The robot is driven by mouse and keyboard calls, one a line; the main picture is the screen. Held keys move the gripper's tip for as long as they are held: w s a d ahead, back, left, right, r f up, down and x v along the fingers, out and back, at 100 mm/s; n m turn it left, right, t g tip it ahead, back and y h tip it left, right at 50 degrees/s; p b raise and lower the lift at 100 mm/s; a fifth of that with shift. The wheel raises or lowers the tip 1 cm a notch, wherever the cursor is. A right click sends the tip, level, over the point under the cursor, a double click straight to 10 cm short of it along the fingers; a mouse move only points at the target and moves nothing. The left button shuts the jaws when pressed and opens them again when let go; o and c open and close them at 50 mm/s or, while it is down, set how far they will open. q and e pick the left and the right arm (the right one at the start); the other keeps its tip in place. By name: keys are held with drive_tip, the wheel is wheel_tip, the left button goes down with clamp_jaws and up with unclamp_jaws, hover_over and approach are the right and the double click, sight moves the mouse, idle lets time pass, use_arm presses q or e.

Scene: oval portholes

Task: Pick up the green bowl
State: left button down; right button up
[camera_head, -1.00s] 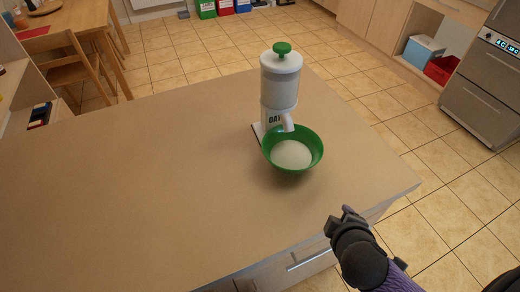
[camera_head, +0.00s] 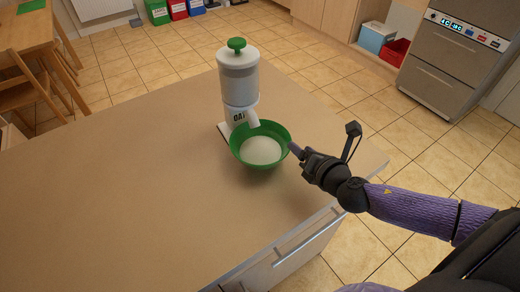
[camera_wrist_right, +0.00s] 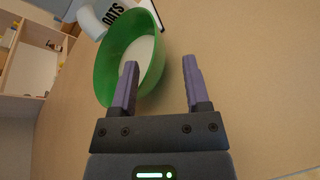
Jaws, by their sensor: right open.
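The green bowl (camera_head: 279,160) stands on the counter under the spout of a white oats dispenser, with pale contents in it. In the right wrist view the bowl (camera_wrist_right: 106,69) is at the upper left. My right gripper (camera_head: 292,148) is open at the right side of the bowl in the head view. In the wrist view the gripper (camera_wrist_right: 160,75) has its left finger overlapping the bowl's near rim and its right finger over bare counter. I cannot tell whether a finger touches the bowl. My left gripper is not in view.
The dispenser (camera_head: 239,85) with a green knob stands right behind the bowl. The counter (camera_head: 120,180) is clear to the left. Its front edge, with a drawer (camera_head: 300,250) below, lies under my right arm. A wooden table and chair are far left.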

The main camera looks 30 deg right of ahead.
drive_tip(key=b+x, duration=0.1)
drive_tip(key=x, duration=0.4)
drive_tip(key=shift+w+a+f, duration=0.1)
drive_tip(key=shift+w+a, duration=0.1)
drive_tip(key=shift+c, duration=0.3)
clamp_jaws()
idle(0.9)
